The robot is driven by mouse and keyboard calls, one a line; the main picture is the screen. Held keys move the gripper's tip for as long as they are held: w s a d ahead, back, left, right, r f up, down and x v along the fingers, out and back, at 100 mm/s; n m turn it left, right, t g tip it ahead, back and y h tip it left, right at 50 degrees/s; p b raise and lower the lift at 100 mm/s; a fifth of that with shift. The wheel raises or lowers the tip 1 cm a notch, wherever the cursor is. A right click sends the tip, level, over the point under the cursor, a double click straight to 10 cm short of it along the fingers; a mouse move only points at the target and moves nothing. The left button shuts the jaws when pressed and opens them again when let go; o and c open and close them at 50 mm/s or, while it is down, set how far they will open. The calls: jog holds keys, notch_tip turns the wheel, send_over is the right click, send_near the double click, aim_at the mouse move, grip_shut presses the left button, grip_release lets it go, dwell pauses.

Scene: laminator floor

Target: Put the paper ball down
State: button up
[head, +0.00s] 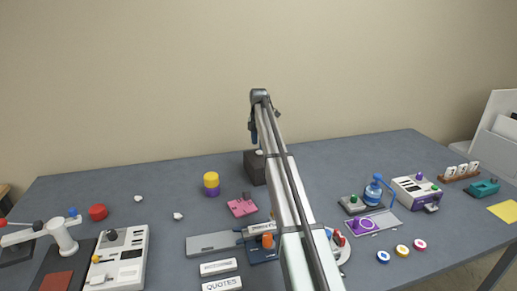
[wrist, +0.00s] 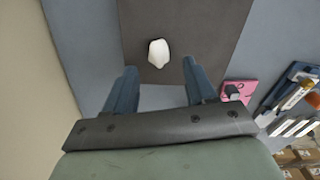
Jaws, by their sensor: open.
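A small white crumpled paper ball (wrist: 158,50) lies over the dark top of a dark box (wrist: 205,30) in the wrist view. In the head view the paper ball (head: 259,153) shows as a white spot at the top of the dark box (head: 254,172), behind my arm. My gripper (wrist: 159,70) is open, its two blue-grey fingers apart. The ball shows just past the fingertips, between their lines, with no finger seen touching it. In the head view my gripper (head: 252,137) hangs above the box, partly hidden by my arm.
Two other white paper balls (head: 138,198) (head: 178,216) lie on the grey table (head: 100,185) at left. A yellow and purple cylinder (head: 211,184) and a pink piece (head: 242,207) stand left of the box. Devices fill the front and right. The table behind is clear.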

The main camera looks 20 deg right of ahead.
aim_at(259, 151)
notch_tip(259, 151, up, 9)
jog(key=shift+f, duration=0.2)
dwell(0.3)
jog(key=shift+o, duration=0.6)
